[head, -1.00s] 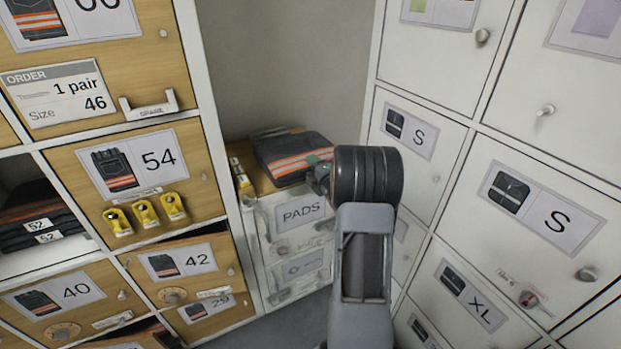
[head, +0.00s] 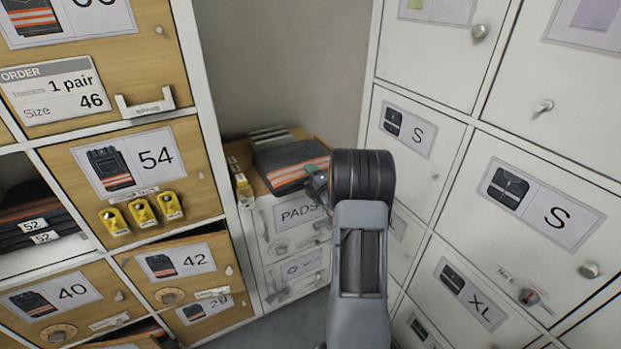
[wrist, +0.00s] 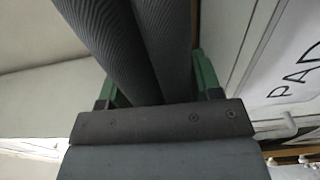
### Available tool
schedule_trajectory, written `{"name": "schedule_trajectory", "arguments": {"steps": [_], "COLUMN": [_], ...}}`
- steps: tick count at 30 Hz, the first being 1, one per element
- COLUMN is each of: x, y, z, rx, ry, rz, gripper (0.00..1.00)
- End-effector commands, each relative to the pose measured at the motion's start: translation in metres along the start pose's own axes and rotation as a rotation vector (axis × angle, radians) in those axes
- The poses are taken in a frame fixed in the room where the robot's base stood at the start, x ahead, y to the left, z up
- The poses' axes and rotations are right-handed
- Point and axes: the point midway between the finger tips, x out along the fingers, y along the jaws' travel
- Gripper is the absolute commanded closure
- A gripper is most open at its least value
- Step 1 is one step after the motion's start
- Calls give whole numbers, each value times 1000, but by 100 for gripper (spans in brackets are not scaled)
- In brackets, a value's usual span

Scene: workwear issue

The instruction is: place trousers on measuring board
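Folded dark trousers with orange and pale stripes (head: 288,163) show at or just above the wooden top (head: 257,184) of the PADS cabinet. I cannot tell whether they touch it. My gripper (head: 316,182) is at their right end, partly hidden by my arm. In the wrist view, the green fingers of my gripper (wrist: 158,88) stand on both sides of dark grey ribbed folds of the trousers (wrist: 150,40), closed on them. No measuring board can be told apart for sure; the wooden top may be it.
A grey stack (head: 270,138) lies behind the trousers, and small yellow items (head: 238,172) lie at the left. A wooden locker wall (head: 135,172) stands left and white lockers (head: 540,200) stand close on the right. The PADS drawer (head: 296,212) is below.

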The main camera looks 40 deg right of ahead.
Motion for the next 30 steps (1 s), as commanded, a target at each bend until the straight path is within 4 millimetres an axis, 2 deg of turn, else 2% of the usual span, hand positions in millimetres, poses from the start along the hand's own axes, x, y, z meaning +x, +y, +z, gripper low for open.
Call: {"name": "schedule_trajectory", "arguments": {"steps": [1, 6, 16, 20, 30], "x": [0, 0, 0, -19, -85], "y": [0, 0, 6, 3, 3], "z": [0, 0, 0, 1, 1], "rx": [0, 0, 0, 0, 0], "ry": [0, 0, 0, -3, -3], "rz": [0, 0, 0, -1, -1], "gripper": [36, 21, 21, 21, 21]}}
